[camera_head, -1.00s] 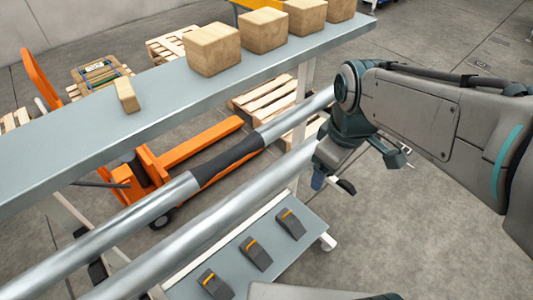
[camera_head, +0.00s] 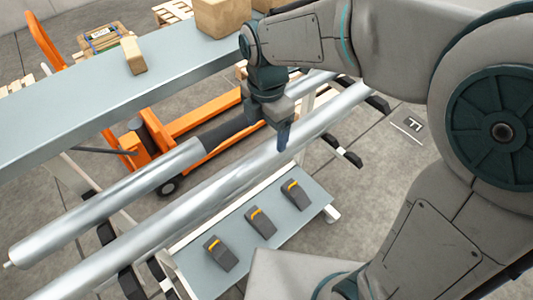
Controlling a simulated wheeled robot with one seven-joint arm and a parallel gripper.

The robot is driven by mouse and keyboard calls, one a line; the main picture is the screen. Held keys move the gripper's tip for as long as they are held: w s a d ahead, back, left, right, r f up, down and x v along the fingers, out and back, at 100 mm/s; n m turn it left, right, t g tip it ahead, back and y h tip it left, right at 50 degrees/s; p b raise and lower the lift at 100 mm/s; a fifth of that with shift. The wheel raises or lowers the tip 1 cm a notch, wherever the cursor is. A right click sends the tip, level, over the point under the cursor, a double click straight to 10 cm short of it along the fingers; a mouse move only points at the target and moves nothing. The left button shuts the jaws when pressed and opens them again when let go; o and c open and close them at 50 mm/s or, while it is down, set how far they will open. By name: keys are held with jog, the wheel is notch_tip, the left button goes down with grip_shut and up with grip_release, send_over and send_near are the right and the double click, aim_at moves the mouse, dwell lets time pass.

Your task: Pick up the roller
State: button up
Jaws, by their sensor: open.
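Two long silver rollers lie side by side, running diagonally from the lower left to the upper right. The far roller (camera_head: 110,205) has a dark grey band (camera_head: 222,131) around its middle. The near roller (camera_head: 180,205) is plain metal where it shows. My gripper (camera_head: 283,136) is open and points down at the rollers, just right of the dark band. One finger shows in front of the near roller; the other is hidden. My wrist covers part of the far roller. I cannot tell whether the finger touches either roller.
A grey shelf (camera_head: 75,115) with a small wooden block (camera_head: 133,56) and larger boxes (camera_head: 222,18) runs behind the rollers. An orange pallet jack (camera_head: 150,140) stands below. A lower shelf (camera_head: 290,225) holds three dark clips (camera_head: 260,222).

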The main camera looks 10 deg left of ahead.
aim_at(266, 147)
jog(key=f, duration=0.9)
jog(key=shift+w+a+f, duration=0.1)
jog(key=shift+w+f, duration=0.1)
jog(key=shift+f, duration=0.05)
jog(key=shift+r, duration=0.1)
grip_shut()
